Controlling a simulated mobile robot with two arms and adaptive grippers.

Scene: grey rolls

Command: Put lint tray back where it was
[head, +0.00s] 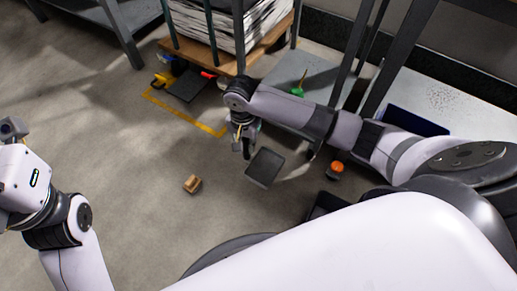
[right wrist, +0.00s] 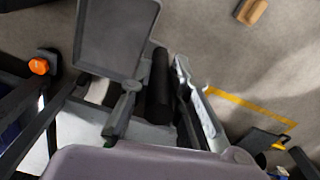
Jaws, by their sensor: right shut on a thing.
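The lint tray (head: 265,167), a dark grey flat rectangular tray, hangs tilted over the floor beside my right gripper (head: 246,146). In the right wrist view the tray (right wrist: 115,38) fills the upper left, with its raised rim showing.
A wooden block (head: 192,184) and an orange-topped object (head: 335,169) are near the tray. Yellow tape (head: 190,114) marks the floor by a dark flat piece (head: 187,86). A shelf with stacked paper (head: 232,22) and grey racks stand behind. Floor at left is open.

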